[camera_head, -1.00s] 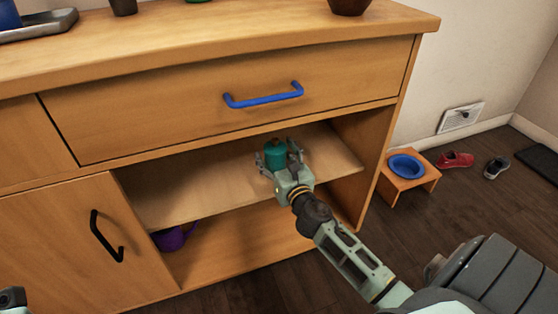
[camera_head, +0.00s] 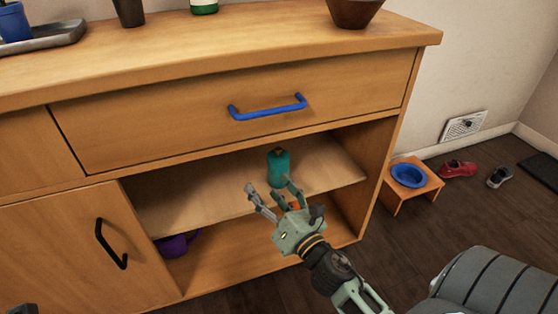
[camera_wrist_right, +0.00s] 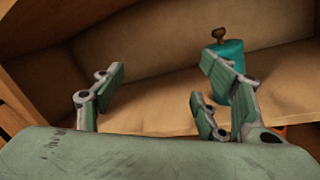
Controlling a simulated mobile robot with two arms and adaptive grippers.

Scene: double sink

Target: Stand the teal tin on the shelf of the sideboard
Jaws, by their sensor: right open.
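The teal tin (camera_head: 278,166) stands upright on the shelf (camera_head: 215,190) of the sideboard (camera_head: 290,39), toward its right part. It has a small brown knob on top. My right gripper (camera_head: 268,191) is open and empty in front of the shelf, with its fingers apart and pointing toward the tin. In the right wrist view the tin (camera_wrist_right: 228,62) stands beyond the fingers on the right, partly hidden by them. Whether a finger touches it is hard to tell. My left gripper cannot be made out; only a dark piece shows at the lower left edge.
A drawer with a blue handle (camera_head: 268,107) is above the shelf, and a door with a black handle (camera_head: 111,243) is left. A purple object (camera_head: 177,243) lies in the lower compartment. A small stool with a blue bowl (camera_head: 408,175) stands on the floor at right.

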